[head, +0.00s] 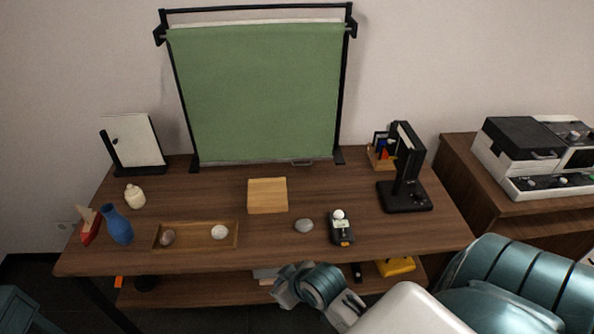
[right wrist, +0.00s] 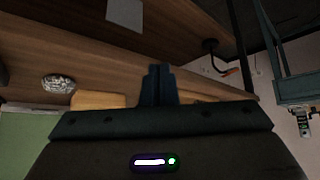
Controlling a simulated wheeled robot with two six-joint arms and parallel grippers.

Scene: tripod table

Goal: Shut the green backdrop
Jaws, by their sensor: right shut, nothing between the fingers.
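The green backdrop (head: 258,92) hangs unrolled from a black frame (head: 255,9) at the back of the table. Its bottom bar, with a small handle (head: 301,162), is down close to the tabletop. My right gripper (head: 284,290) is low at the table's front edge, well apart from the backdrop. In the right wrist view its fingers (right wrist: 158,85) are shut and empty. A green patch (right wrist: 15,140) at the lower left there looks like part of the backdrop. My left gripper is not in view.
On the wooden table (head: 200,268) are a wooden block (head: 267,195), a grey stone (head: 304,225), a meter (head: 341,230), a shallow tray (head: 196,246), a blue vase (head: 117,225) and a black stand (head: 404,170). A machine (head: 530,155) stands on the right cabinet.

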